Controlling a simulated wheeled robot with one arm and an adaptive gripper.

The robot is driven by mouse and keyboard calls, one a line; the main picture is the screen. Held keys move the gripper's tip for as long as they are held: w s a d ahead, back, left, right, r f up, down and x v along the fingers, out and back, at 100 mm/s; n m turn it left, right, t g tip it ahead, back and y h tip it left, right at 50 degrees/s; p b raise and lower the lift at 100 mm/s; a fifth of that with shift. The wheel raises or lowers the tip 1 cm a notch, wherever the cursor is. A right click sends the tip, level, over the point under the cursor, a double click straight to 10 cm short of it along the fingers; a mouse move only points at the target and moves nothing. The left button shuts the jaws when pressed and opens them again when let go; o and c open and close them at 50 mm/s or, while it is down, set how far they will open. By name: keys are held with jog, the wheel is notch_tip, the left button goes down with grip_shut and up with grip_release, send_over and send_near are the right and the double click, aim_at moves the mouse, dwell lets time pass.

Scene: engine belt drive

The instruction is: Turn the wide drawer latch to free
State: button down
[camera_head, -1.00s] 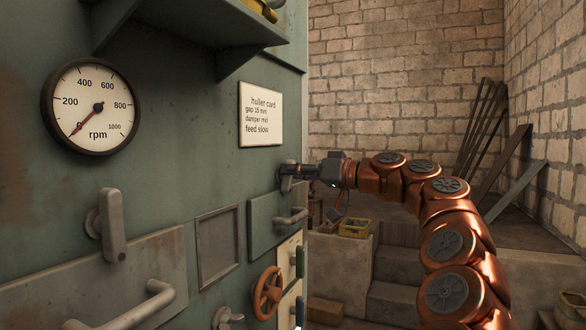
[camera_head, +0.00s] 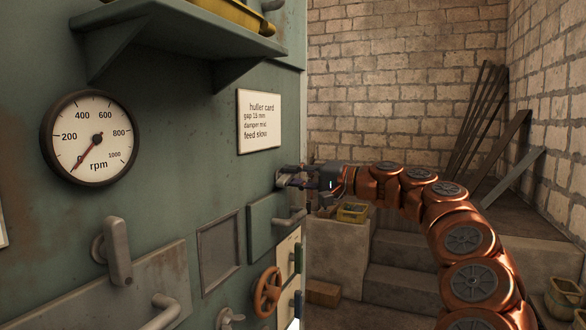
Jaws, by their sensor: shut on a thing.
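A grey latch (camera_head: 115,252) hangs upright on its round pivot above a wide metal drawer front (camera_head: 70,300) at the lower left, with nothing touching it. A second, smaller-looking latch (camera_head: 282,178) sits farther along the green machine wall, above a narrower green drawer front (camera_head: 262,228) with a bar handle. My gripper (camera_head: 300,179) is at this farther latch, reaching in from the right, and its fingers are shut on it. The fingers and the dark gripper body partly hide it, so its exact angle is hard to tell.
A shelf (camera_head: 180,35) juts out above, and an rpm gauge (camera_head: 92,138) and a huller card (camera_head: 259,122) are on the wall. A red-brown handwheel (camera_head: 267,290) is below. Steps and leaning planks (camera_head: 490,135) are behind my arm.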

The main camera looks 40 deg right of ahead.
jog(key=shift+f+m+p, duration=0.15)
jog(key=shift+m+p, duration=0.55)
jog(key=shift+m, duration=0.6)
jog(key=shift+f+m, duration=0.1)
jog(key=shift+m, duration=0.2)
jog(key=c, duration=1.1)
grip_release()
